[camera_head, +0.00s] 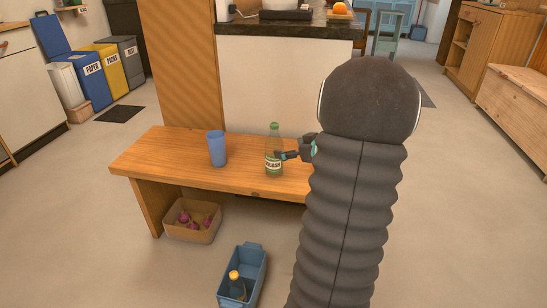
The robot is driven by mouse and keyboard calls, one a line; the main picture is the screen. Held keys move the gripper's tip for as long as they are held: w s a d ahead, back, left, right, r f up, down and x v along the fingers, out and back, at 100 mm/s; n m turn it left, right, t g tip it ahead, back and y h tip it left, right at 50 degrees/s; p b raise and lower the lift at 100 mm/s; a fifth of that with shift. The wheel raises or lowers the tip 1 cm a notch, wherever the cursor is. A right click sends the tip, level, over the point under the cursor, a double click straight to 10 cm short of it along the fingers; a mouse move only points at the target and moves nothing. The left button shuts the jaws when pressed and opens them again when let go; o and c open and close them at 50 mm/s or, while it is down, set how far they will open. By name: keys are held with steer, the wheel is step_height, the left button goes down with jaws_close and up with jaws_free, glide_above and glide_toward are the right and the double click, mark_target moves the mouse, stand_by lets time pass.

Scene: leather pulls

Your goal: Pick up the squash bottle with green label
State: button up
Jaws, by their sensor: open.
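The squash bottle (273,153) stands upright on the wooden bench. It has a green cap, a clear greenish body and a label with dark lettering; the label's words are too small to read surely. My gripper (282,155) is open at the bottle's right side. A dark finger overlaps the bottle's right edge in the picture. I cannot tell whether it touches the bottle. My arm covers the right part of the bench and most of the gripper.
A blue cup (217,149) stands left of the bottle on the bench (165,152). Below on the floor are a cardboard box (180,233) with purple things and a blue crate (259,270) holding a dark bottle with a yellow cap (235,283). A white counter wall (270,85) stands behind.

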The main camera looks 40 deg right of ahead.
mark_target(281, 144)
steer(key=shift+d+r+b+x, duration=0.1)
steer(key=shift+r+b+x, duration=0.05)
steer(key=shift+x, duration=1)
steer(key=shift+d+r+b+x, duration=0.1)
steer(key=shift+b+x, duration=0.05)
steer(key=shift+x, duration=1)
steer(key=shift+d+r+b+x, duration=0.15)
steer(key=shift+x, duration=1)
steer(key=shift+w, duration=0.15)
jaws_close()
